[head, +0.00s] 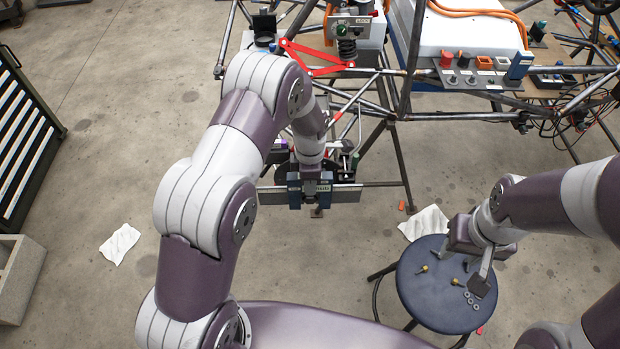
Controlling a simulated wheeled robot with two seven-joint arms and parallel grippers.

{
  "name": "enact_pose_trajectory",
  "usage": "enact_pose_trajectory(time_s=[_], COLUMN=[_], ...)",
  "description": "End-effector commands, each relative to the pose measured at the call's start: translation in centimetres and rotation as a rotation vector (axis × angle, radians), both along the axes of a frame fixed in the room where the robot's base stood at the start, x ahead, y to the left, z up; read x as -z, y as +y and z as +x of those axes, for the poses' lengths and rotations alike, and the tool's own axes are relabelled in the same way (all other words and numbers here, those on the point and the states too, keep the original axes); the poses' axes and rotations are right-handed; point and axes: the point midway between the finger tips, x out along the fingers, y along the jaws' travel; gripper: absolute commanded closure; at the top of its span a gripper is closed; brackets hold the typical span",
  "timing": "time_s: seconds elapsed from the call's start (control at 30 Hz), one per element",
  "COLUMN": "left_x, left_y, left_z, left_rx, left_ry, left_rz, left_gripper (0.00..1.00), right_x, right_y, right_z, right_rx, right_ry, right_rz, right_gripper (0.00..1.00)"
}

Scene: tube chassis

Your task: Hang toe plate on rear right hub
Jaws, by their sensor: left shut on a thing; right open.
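My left gripper (309,200) reaches down in the middle of the head view and is shut on the toe plate (344,194). The toe plate is a long flat grey bar held crosswise, its ends sticking out on both sides of the jaws. Just behind it, partly hidden by my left wrist, is a dark hub assembly (345,160) at the near corner of the tube chassis (400,165). I cannot tell whether the plate touches the hub. My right gripper (468,262) is open above the stool, with nothing seen between its fingers.
A round dark blue stool (420,300) at the lower right bears small brass bolts (424,268) and washers. White cloths (119,244) lie on the floor. A red suspension arm (316,58) and chassis tubes stand behind my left arm. The floor left of my arm is largely clear.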

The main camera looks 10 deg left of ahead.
Motion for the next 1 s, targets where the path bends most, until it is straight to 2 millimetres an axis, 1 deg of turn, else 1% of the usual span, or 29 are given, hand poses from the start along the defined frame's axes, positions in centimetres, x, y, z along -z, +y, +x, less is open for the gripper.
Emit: enact_pose_trajectory(time_s=[0.3, 0.67, 0.7, 0.73, 0.77, 1.0], left_x=[1.01, 0.97, 0.97, 0.97, 0.98, 1.11], left_y=[-0.01, -0.01, -0.01, -0.01, -0.01, 0.00], left_z=[0.05, 0.08, 0.08, 0.08, 0.07, -0.05], left_rx=[0.000, 0.000, 0.000, 0.000, 0.000, 0.000], left_ry=[-0.002, -0.002, -0.002, -0.002, -0.002, 0.001], left_rz=[0.000, 0.000, 0.000, 0.000, 0.000, 0.001], left_gripper=[1.00, 1.00, 0.55, 0.45, 0.38, 0.38], right_x=[0.68, 0.64, 0.64, 0.64, 0.65, 0.68], right_y=[0.00, 0.00, 0.00, 0.00, 0.00, 0.00], right_z=[0.00, 0.00, 0.00, 0.00, 0.00, 0.00], right_rx=[0.000, 0.000, 0.000, 0.000, 0.000, 0.000], right_ry=[0.000, 0.000, 0.000, 0.000, 0.000, 0.000], right_rz=[0.000, 0.000, 0.000, 0.000, 0.000, 0.000], right_gripper=[0.57, 0.57, 0.57, 0.57, 0.57, 0.57])
